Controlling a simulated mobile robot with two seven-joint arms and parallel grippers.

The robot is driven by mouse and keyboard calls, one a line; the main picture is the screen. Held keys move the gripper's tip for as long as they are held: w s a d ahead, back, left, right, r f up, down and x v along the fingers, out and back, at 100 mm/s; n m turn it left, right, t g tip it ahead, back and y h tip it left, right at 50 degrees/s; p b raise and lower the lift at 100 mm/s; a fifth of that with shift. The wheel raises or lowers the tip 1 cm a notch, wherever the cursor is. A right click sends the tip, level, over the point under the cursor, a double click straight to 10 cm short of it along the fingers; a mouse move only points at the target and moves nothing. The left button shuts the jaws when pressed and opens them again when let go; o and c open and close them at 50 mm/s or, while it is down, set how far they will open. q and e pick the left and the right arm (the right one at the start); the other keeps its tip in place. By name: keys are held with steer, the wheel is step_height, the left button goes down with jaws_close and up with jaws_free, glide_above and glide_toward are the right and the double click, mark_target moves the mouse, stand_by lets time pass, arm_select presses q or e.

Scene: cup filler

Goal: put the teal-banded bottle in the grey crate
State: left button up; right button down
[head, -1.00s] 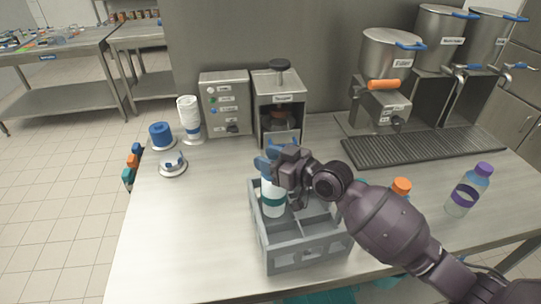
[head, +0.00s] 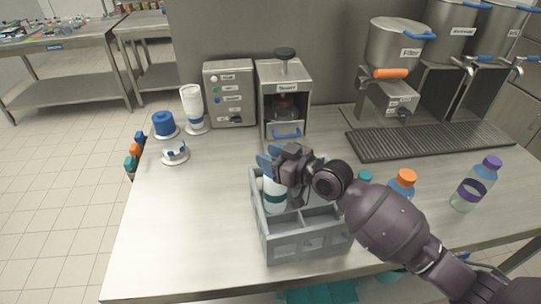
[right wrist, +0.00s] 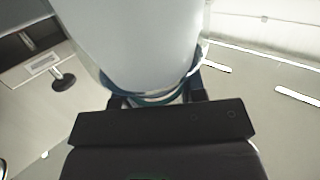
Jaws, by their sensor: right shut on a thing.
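The teal-banded bottle (head: 274,192) is upright in the back left compartment of the grey crate (head: 287,247). Its lower part is hidden behind the crate wall, and I cannot tell whether it touches the crate floor. My right gripper (head: 270,163) is shut on the bottle near its top. In the right wrist view the bottle's pale body (right wrist: 140,40) fills the top middle, in front of the dark gripper (right wrist: 158,100). My left gripper is not in view.
An orange-capped bottle (head: 403,183) and a purple-banded bottle (head: 474,185) stand to the right. A teal cap (head: 365,176) shows behind my right arm. A metal press (head: 284,95) stands behind the crate. The table left of the crate is clear.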

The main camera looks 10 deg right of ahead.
steer(key=shift+f, duration=0.15)
steer(key=c, duration=0.7)
jaws_free()
steer(key=shift+o, duration=0.5)
steer(key=shift+f, duration=0.15)
steer(key=shift+s+d, duration=0.1)
steer(key=v, duration=0.7)
steer(key=shift+b, duration=0.4)
steer(key=shift+d, duration=0.1)
